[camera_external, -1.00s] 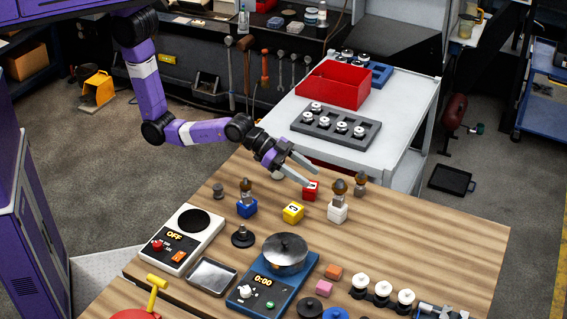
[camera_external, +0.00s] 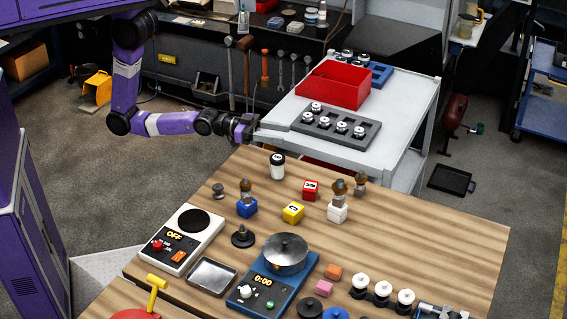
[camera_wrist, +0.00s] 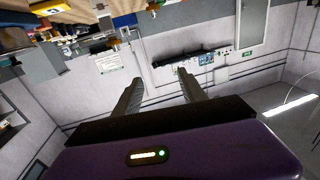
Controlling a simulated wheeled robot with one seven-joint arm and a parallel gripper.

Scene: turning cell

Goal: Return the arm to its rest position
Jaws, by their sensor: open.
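My purple and black arm reaches in from the upper left in the external view.
A red bin (camera_external: 334,84) and a grey tray (camera_external: 336,127) sit on the cart.

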